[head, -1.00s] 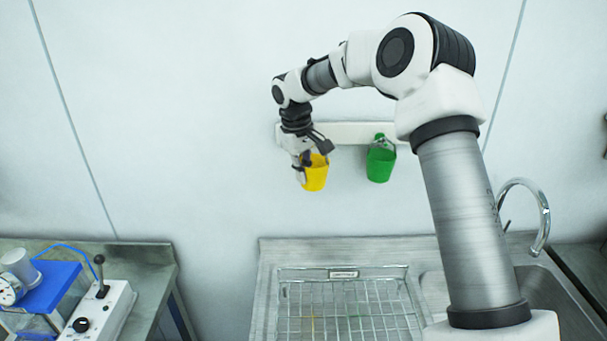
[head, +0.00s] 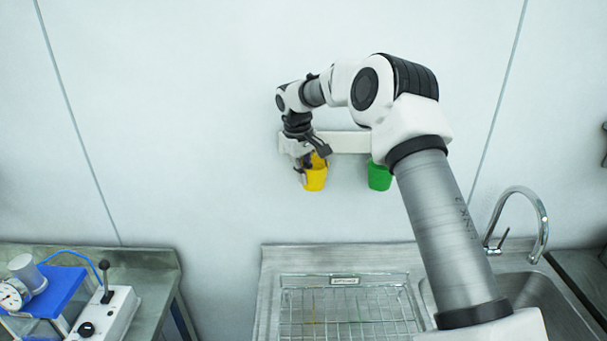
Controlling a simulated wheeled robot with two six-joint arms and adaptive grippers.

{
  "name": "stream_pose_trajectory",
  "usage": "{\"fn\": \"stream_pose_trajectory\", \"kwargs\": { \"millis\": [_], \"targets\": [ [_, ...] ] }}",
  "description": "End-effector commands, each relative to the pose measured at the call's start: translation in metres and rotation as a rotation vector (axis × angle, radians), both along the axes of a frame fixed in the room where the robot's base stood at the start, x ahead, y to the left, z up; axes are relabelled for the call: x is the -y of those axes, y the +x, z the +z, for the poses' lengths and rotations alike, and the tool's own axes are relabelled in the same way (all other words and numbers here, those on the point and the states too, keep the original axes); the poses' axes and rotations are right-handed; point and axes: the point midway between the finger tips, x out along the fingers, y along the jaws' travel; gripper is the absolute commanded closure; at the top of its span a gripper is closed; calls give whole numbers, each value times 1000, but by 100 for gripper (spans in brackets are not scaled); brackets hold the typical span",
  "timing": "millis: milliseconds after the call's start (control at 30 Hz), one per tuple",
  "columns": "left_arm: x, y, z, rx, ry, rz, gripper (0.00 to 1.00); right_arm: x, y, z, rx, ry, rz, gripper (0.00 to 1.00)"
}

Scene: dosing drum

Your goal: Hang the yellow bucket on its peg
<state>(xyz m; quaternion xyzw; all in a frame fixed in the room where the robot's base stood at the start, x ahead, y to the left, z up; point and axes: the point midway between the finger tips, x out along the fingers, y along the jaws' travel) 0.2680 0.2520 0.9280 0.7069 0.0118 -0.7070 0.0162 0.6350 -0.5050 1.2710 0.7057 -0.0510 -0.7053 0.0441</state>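The yellow bucket (head: 315,179) is upright at the wall, below the left part of the white rail (head: 348,143). My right gripper (head: 312,164) points down at the bucket's upper left, with one dark finger above its rim and the other finger down its left side. The fingers look spread, but I cannot tell whether they grip the bucket or its handle. The bucket's handle and any peg behind the gripper are hidden, so I cannot tell what bears the bucket. My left gripper is not in view.
Below are a steel sink unit with a wire rack (head: 345,305) and a tap (head: 541,222). A control box (head: 106,315) stands on the left bench. The wall left of the rail is clear.

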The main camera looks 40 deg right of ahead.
Motion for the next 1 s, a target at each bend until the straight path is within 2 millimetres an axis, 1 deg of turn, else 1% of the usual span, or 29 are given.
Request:
{"fn": "stream_pose_trajectory", "kwargs": {
  "millis": [433, 500, 533, 900, 1000],
  "targets": [
    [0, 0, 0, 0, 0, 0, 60, 0, 0, 0, 1, 0, 0, 100],
    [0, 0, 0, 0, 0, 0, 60, 0, 0, 0, 1, 0, 0, 73],
    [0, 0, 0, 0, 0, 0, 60, 0, 0, 0, 1, 0, 0, 65],
    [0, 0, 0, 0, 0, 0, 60, 0, 0, 1, 1, 0, 0, 65],
    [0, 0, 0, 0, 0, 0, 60, -1, 1, 7, 3, -1, 0, 65]
  ]
}}
